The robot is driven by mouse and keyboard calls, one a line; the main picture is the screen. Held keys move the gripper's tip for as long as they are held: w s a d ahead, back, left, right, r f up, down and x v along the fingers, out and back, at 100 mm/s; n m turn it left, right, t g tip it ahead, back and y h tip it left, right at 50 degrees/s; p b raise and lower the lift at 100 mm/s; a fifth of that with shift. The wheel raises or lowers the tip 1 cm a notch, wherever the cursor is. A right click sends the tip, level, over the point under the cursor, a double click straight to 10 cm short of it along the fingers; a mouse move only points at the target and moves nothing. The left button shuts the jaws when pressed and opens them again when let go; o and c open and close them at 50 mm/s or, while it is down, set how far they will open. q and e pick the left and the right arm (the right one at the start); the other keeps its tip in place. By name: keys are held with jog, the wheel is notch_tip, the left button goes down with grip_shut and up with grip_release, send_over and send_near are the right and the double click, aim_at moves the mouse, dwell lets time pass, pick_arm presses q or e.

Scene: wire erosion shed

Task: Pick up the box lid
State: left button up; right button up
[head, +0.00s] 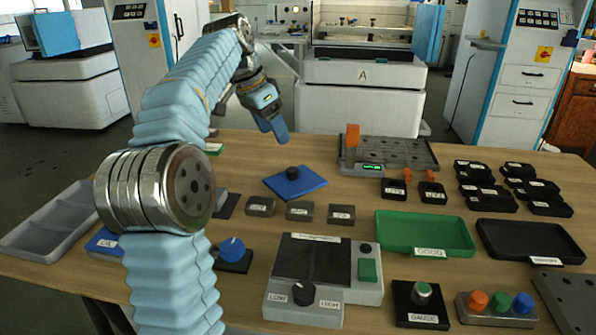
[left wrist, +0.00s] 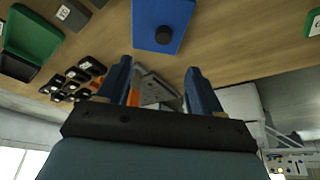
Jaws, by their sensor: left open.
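The box lid (head: 295,182) is a flat blue plate with a black knob on top, and it lies on the wooden table. It also shows in the left wrist view (left wrist: 178,14), at the top middle, beyond the fingertips. My left gripper (head: 271,124) is above and behind the lid in the head view, apart from it. In the left wrist view its two blue fingers (left wrist: 158,75) are spread with nothing between them. A blue labelled thing (head: 103,243) at the left is partly hidden by my left arm. My right gripper is not in view.
A grey fixture with an orange clamp (head: 352,137) stands behind the lid to the right. Small labelled blocks (head: 299,211) lie in front of it. A green tray (head: 425,235), a black tray (head: 530,241) and a control panel (head: 323,280) fill the front. Bare table surrounds the lid.

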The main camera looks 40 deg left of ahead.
pick_arm(q)
send_near(292, 169)
jog(key=f, duration=0.1)
jog(key=d+f, duration=0.1)
jog(key=f, duration=0.1)
jog(key=shift+w, duration=0.15)
jog(key=x, duration=0.5)
jog(key=shift+w+a+f, duration=0.2)
jog(key=shift+w, duration=0.2)
jog(key=shift+c, duration=0.3)
grip_shut()
jog(key=shift+r, duration=0.15)
